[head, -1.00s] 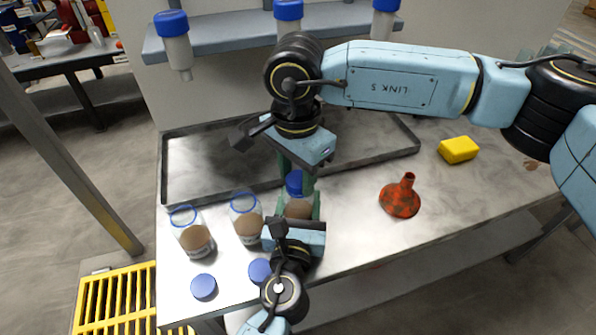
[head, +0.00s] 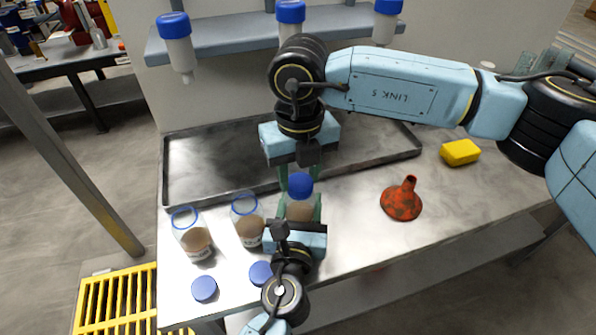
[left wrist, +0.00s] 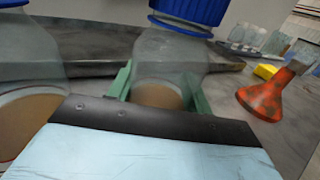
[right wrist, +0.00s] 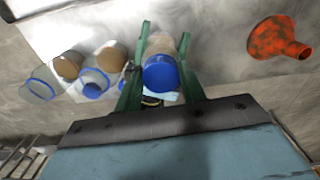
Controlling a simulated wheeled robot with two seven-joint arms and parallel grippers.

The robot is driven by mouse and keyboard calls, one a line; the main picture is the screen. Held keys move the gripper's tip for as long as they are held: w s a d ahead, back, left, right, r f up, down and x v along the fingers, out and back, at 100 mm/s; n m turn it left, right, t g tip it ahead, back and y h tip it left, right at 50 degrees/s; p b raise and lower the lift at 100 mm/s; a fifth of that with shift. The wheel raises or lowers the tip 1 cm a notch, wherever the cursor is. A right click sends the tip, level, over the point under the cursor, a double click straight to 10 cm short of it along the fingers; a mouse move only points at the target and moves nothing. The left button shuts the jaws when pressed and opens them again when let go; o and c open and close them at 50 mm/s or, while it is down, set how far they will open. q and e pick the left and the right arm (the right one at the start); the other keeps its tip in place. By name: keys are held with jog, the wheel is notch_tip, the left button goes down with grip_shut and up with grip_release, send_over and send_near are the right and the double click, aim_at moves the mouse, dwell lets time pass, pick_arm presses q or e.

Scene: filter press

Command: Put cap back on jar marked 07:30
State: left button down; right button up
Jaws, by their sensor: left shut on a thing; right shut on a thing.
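My left gripper (head: 298,222) is shut on a clear jar (left wrist: 165,62) with brown contents, which stands upright at the counter's front. A blue cap (head: 299,186) is at this jar's mouth; it also shows in the left wrist view (left wrist: 190,12) and the right wrist view (right wrist: 161,73). My right gripper (right wrist: 163,68) points down from above, shut on this cap. I cannot tell whether the cap is fully seated. Two open jars (head: 194,242) (head: 249,229) stand to the left, and two loose blue caps (head: 204,288) (head: 261,273) lie in front. No time marking is readable.
A grey tray (head: 190,180) lies behind the jars. An orange funnel (head: 402,200) and a yellow block (head: 460,152) are to the right. Blue-capped bottles (head: 176,45) hang from the shelf (head: 235,40) above. The counter between jar and funnel is clear.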

pick_arm(q)
jog(key=shift+f, duration=0.1)
pick_arm(e)
jog(key=m, duration=0.7)
jog(key=shift+d+m, duration=0.15)
jog(key=shift+m, duration=0.25)
jog(key=m, duration=0.3)
jog(key=shift+m, duration=0.4)
jog(key=m, duration=0.3)
jog(key=shift+s+d+m, duration=0.1)
jog(key=shift+m, duration=0.3)
jog(key=o, duration=1)
notch_tip(320, 180, up, 12)
